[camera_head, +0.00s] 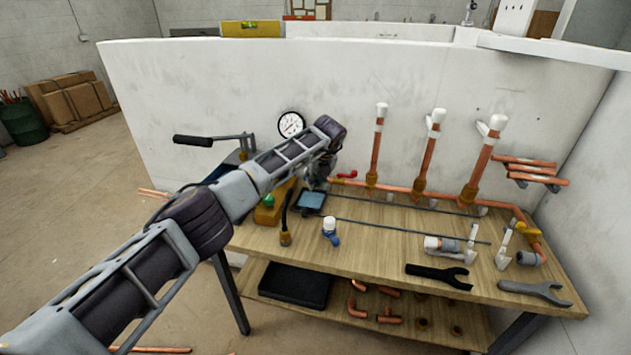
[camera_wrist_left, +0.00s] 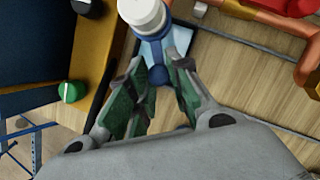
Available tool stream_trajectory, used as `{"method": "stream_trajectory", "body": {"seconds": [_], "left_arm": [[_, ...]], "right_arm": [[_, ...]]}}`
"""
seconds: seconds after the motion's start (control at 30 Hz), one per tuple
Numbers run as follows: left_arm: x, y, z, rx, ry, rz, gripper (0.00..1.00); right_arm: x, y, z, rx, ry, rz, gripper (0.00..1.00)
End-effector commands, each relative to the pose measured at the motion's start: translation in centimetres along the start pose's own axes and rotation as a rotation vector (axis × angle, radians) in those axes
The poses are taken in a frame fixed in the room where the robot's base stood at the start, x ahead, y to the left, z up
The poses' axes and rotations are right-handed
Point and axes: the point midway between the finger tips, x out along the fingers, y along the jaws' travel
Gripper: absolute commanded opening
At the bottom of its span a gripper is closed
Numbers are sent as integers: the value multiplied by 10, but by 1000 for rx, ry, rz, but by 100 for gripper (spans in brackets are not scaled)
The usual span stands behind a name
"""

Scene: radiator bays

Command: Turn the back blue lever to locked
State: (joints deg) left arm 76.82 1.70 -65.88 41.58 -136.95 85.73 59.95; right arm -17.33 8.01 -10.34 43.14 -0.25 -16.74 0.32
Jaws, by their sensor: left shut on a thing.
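The back blue lever (camera_wrist_left: 158,75) shows in the wrist view, below a blue valve body with a white cap (camera_wrist_left: 142,14). My left gripper (camera_wrist_left: 157,66) has its green-padded fingers on either side of the lever's rounded end and is shut on it. In the head view my left gripper (camera_head: 318,175) is at the back of the bench, and its wrist hides the back lever. Another blue valve with a white cap (camera_head: 330,228) stands nearer the bench's front, apart from the gripper. My right gripper is not in view.
A pressure gauge (camera_head: 290,124) and upright copper pipes (camera_head: 427,158) stand before the white wall. A red handle (camera_wrist_left: 263,71) is right of the gripper, a green knob (camera_wrist_left: 70,92) left. The bench middle is fairly clear.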

Motion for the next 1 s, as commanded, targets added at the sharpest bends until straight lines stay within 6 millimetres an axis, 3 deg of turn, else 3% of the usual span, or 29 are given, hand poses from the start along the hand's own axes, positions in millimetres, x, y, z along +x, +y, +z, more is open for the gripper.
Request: {"method": "stream_trajectory", "body": {"seconds": [0.13,0.17,0.3,0.73,1.0], "left_arm": [[0,1,2,-1,-3,1,0],[0,1,2,-1,-3,1,24],[0,1,2,-1,-3,0,42],[-3,0,1,1,-2,-2,42],[-21,-1,2,2,-4,-4,42]], "right_arm": [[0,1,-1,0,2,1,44],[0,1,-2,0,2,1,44],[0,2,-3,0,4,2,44],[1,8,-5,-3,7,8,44],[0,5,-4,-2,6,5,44]]}}
